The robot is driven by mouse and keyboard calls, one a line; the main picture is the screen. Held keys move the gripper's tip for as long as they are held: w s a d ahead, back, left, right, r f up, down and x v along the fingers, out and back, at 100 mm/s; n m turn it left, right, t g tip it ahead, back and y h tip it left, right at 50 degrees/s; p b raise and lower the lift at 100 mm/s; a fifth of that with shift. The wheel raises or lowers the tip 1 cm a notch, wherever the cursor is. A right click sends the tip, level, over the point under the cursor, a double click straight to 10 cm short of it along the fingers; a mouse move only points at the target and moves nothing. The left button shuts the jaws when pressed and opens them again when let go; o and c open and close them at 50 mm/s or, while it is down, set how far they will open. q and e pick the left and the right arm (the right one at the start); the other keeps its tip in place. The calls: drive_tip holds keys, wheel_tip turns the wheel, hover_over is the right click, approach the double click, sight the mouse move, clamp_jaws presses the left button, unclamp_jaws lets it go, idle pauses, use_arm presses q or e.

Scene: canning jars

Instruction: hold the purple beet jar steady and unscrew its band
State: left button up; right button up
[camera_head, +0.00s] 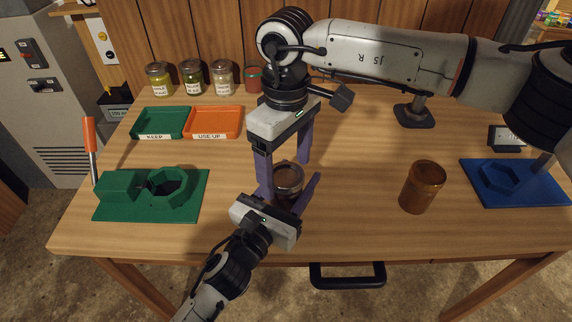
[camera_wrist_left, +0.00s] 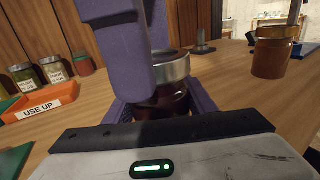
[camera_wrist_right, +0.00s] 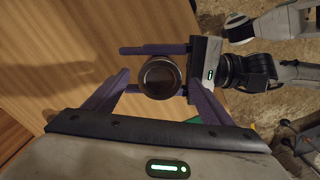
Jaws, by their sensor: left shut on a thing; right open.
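The dark purple-red jar (camera_wrist_left: 165,102) stands upright near the table's middle front, its silver band (camera_head: 288,178) on top. My left gripper (camera_head: 286,190) is shut on the jar body from the front, one finger on each side. My right gripper (camera_head: 285,172) points down over the jar, open. In the right wrist view the round lid (camera_wrist_right: 160,77) lies between its spread fingers, with gaps on both sides. The band also shows in the left wrist view (camera_wrist_left: 174,68), partly hidden by a right finger. The jar's base is hidden.
An amber jar (camera_head: 423,188) stands to the right, near a blue hex-socket fixture (camera_head: 530,192). A green fixture (camera_head: 120,207) sits at left. Green KEEP (camera_head: 160,136) and orange USE UP (camera_head: 213,136) trays lie behind it. Several jars (camera_head: 191,78) line the back.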

sight(286, 175)
wheel_tip(286, 175, up, 12)
drive_tip(key=shift+c, duration=0.3)
wheel_tip(286, 175, down, 12)
drive_tip(key=n, duration=2.1)
drive_tip(key=shift+n, duration=0.3)
idle(0.5)
